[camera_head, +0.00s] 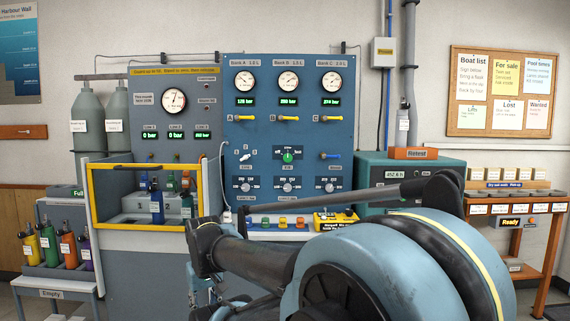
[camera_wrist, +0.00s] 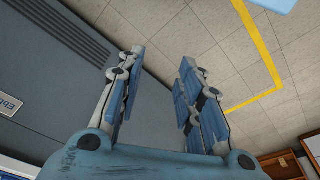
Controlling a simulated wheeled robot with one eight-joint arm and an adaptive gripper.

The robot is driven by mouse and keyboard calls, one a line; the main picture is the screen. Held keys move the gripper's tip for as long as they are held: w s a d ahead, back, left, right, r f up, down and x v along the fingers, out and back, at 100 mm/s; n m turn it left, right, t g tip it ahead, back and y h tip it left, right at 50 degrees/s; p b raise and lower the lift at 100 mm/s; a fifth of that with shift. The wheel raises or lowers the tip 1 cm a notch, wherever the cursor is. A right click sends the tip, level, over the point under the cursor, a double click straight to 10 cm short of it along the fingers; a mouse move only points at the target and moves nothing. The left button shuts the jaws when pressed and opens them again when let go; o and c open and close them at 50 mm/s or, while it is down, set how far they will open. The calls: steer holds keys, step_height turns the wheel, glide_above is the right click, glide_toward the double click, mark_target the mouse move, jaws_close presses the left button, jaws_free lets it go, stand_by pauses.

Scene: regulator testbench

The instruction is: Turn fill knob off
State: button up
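The blue testbench panel (camera_head: 265,106) stands at the centre of the head view, with gauges and several knobs. A round green knob (camera_head: 288,156) sits at its middle below a small display. A pale selector knob (camera_head: 244,156) marked with letters is to its left, and a blue handle (camera_head: 330,156) to its right. The labels are too small for me to tell which is the fill knob. My gripper (camera_wrist: 162,56) is open and empty in the wrist view, its fingers apart over floor tiles. No panel knob shows between the fingers. My arm covers the lower middle of the head view.
A yellow-framed chamber (camera_head: 92,200) with bottles inside stands left of the panel. A teal compressor box (camera_head: 375,170) stands right of it. A shelf rack (camera_head: 535,208) is at far right. Yellow floor tape (camera_wrist: 262,50) and grey cabinet side (camera_wrist: 45,75) show in the wrist view.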

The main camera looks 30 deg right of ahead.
steer(key=o, duration=0.6)
steer(key=shift+s+d+r, duration=0.1)
steer(key=shift+s+r, duration=0.05)
steer(key=shift+r, duration=0.15)
steer(key=w+d+r+m+t+h, duration=0.1)
steer(key=w+d+r+m+t, duration=0.2)
steer(key=w, duration=0.4)
steer(key=w+d+r+t+h, duration=0.1)
steer(key=w+d+r, duration=0.1)
steer(key=w+d, duration=0.4)
steer(key=m+t+h, duration=0.7)
steer(key=t+h, duration=0.4)
steer(key=t, duration=0.1)
glide_toward(287, 159)
steer(key=x, duration=0.9)
steer(key=shift+r, duration=0.1)
